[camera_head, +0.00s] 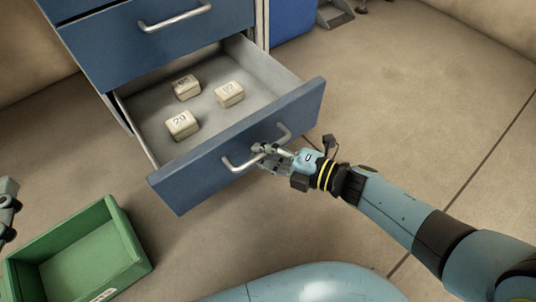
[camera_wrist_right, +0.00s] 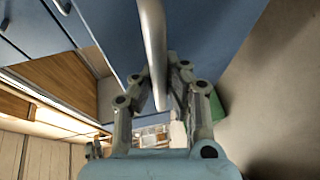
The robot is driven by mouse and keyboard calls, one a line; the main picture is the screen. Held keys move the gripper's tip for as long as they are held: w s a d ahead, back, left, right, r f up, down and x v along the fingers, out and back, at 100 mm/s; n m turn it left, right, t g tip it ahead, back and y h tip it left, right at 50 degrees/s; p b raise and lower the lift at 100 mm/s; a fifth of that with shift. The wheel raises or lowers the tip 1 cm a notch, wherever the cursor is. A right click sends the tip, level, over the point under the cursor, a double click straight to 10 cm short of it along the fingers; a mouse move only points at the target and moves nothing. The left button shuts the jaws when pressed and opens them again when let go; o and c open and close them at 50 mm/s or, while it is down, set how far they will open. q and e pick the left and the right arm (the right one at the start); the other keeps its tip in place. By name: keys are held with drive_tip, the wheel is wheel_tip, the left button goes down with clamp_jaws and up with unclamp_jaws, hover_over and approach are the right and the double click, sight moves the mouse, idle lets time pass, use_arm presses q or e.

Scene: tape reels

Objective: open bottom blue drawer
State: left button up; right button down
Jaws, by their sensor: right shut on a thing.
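The bottom blue drawer (camera_head: 240,146) stands pulled out from the cabinet, with its grey inside showing. Three small cream blocks with dark markings, one at the back (camera_head: 186,87), one at the right (camera_head: 229,94) and one at the front (camera_head: 182,125), lie in it. My right gripper (camera_head: 262,152) is shut on the silver bar handle (camera_head: 240,163) of this drawer. In the right wrist view the handle (camera_wrist_right: 153,50) runs down between the two fingers. At the left edge, a small grey part that looks like my left gripper (camera_head: 8,205) shows only partly.
The blue drawer above (camera_head: 155,45) is closed and has its own silver handle (camera_head: 175,19). A green open box (camera_head: 122,238) stands on the floor at the lower left. The tiled floor to the right is clear around my right arm.

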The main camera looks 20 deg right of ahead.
drive_tip(key=c, duration=1.3)
unclamp_jaws()
drive_tip(key=shift+c, duration=0.2)
drive_tip(key=shift+s, duration=0.1)
drive_tip(key=v, duration=1.2)
drive_tip(key=shift+r, duration=0.15)
